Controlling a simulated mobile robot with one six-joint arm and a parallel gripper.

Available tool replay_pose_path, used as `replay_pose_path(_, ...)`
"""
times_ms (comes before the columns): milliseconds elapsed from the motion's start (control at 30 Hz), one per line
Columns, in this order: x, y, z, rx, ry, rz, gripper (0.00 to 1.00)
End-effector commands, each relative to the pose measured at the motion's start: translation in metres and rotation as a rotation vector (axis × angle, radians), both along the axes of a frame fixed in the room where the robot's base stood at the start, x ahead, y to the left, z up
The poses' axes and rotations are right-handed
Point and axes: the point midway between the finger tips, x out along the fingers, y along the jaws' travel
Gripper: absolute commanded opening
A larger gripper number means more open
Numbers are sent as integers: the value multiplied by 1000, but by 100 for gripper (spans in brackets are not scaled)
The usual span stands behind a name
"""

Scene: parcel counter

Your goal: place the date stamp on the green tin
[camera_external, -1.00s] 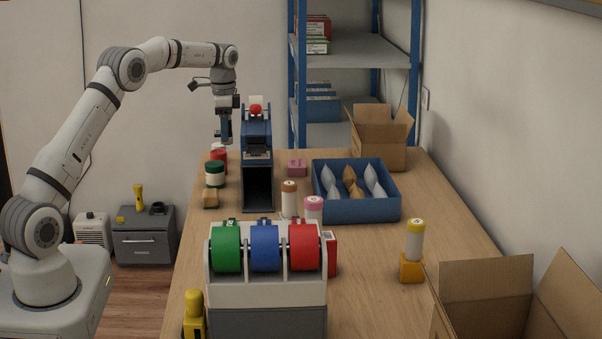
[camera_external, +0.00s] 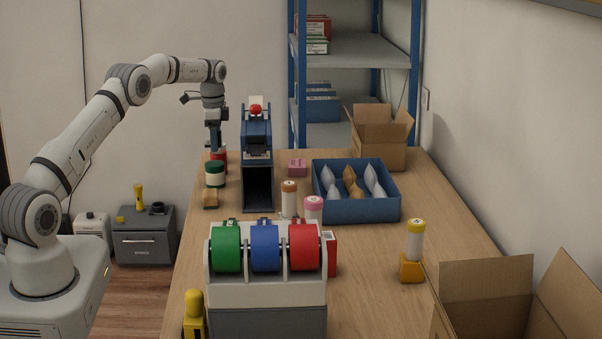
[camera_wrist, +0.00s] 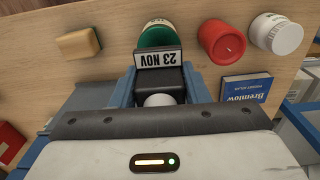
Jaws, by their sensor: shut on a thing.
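My gripper (camera_external: 213,147) is shut on the date stamp, above the far left part of the counter. In the wrist view, the dark date stamp (camera_wrist: 158,75), with its "23 NOV" plate, sits between the blue fingers of my gripper (camera_wrist: 161,88). The green tin (camera_external: 215,180) stands on the counter, nearer the external camera than my gripper. In the wrist view, the green tin (camera_wrist: 156,35) shows just beyond the stamp, which covers part of it. I cannot tell the height gap between them. The stamp is hard to make out in the external view.
A red tin (camera_wrist: 223,42) and a white jar (camera_wrist: 275,34) stand beside the green tin. A tan block (camera_wrist: 78,44) lies on its other side. A blue upright dispenser (camera_external: 258,180) is close on the right. A tape dispenser (camera_external: 266,290) stands in front.

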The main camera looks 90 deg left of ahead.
Motion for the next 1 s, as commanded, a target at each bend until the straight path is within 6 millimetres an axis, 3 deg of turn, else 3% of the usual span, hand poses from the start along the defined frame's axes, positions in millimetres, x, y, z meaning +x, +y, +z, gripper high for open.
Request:
replay_pose_path(200, 0, -1, -28, -3, 1, 0, 13)
replay_pose_path(567, 0, 0, -34, -1, 0, 0, 13)
replay_pose_path(600, 0, -1, -34, -1, 1, 0, 43)
replay_pose_path(833, 0, -1, -34, -1, 1, 0, 62)
replay_pose_path(1000, 0, -1, -34, -1, 1, 0, 63)
